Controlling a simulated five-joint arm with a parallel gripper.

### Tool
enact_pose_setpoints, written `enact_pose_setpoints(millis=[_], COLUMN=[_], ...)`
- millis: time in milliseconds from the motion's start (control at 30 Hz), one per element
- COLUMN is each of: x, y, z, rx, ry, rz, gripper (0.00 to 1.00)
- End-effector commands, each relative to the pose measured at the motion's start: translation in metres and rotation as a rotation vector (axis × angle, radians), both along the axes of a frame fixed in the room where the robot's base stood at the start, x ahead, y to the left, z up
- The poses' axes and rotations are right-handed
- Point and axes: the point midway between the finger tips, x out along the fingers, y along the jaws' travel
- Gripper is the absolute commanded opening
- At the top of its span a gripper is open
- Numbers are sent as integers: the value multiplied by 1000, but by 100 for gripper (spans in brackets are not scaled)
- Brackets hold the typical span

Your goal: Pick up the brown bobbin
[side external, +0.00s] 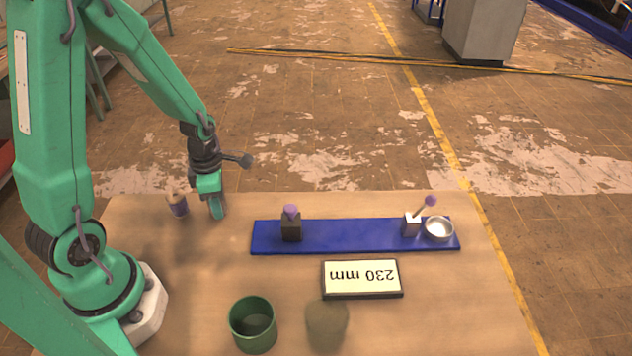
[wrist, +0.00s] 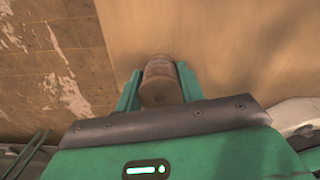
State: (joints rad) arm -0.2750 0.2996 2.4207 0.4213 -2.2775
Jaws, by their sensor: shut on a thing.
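The brown bobbin (wrist: 160,85) sits between the two green fingers of my gripper (wrist: 159,80) in the wrist view, with its round brown end toward the camera. The fingers touch it on both sides, and my gripper is shut on it. In the side view my gripper (side external: 216,208) points down, low over the left back part of the table.
A tan and dark purple spool (side external: 177,206) stands just left of my gripper. A sign (side external: 362,278), green cup (side external: 252,325) and olive cylinder (side external: 327,325) are nearer.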

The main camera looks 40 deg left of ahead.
Motion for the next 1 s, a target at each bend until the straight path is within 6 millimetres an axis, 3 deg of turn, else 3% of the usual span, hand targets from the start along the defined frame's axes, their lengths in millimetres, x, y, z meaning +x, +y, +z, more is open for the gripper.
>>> enact_pose_setpoints(millis=[433, 833, 1000], x=[1, 1, -6], y=[0, 0, -24], z=[8, 43, 56], rx=[0, 2, 1], ry=[-1, -5, -4], rz=[0, 0, -6], gripper=[16, 16, 16])
